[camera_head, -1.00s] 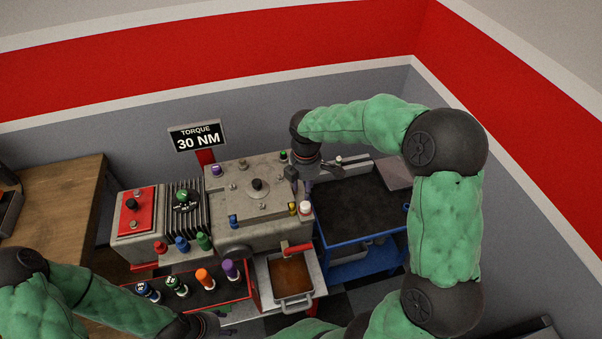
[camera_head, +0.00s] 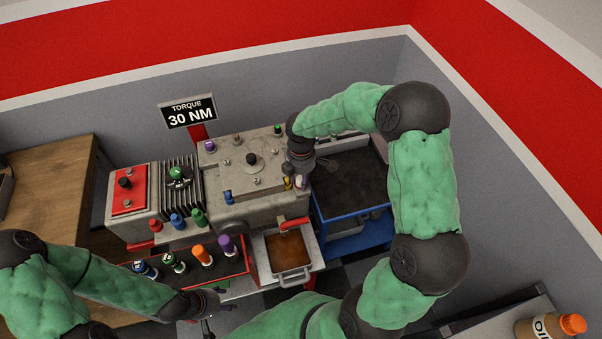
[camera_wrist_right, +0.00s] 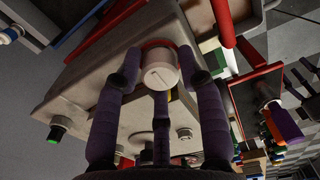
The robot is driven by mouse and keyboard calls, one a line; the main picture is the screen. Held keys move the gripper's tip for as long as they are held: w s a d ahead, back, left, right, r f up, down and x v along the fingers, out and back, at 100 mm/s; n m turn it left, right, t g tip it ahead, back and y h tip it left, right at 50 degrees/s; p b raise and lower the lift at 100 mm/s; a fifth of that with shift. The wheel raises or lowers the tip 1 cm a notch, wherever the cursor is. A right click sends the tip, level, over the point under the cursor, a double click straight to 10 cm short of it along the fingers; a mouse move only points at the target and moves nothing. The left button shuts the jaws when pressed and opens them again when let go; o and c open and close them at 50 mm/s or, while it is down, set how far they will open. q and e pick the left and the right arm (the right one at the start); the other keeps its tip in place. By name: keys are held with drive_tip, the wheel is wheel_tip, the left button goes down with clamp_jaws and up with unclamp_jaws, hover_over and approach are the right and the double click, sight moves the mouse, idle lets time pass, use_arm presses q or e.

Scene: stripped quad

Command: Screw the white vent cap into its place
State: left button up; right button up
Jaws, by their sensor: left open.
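The white vent cap (camera_wrist_right: 160,72) sits on the front right corner of the grey gearbox (camera_head: 262,208), with a red ring by it in the right wrist view. In the head view the cap is mostly hidden by my right gripper (camera_head: 302,174), which points down over it. In the right wrist view the fingers of my right gripper (camera_wrist_right: 160,66) are around the cap, a side finger at either side and a middle one below. I cannot tell whether they press on it. My left gripper (camera_head: 212,302) is open and empty at the front, beside the tool tray.
A drip pan (camera_head: 290,270) with brown liquid is below the cap. A blue cart (camera_head: 350,228) is to the right. A torque sign (camera_head: 188,111) stands behind. An oil bottle (camera_head: 552,326) is at lower right.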

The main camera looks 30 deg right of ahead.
drive_tip(key=shift+f, duration=0.1)
clamp_jaws()
drive_tip(key=shift+m+b, duration=0.3)
drive_tip(key=shift+m, duration=0.7)
drive_tip(key=shift+m+b, duration=0.35)
drive_tip(key=shift+m, duration=0.75)
drive_tip(key=shift+m+b, duration=0.3)
drive_tip(key=shift+m, duration=0.7)
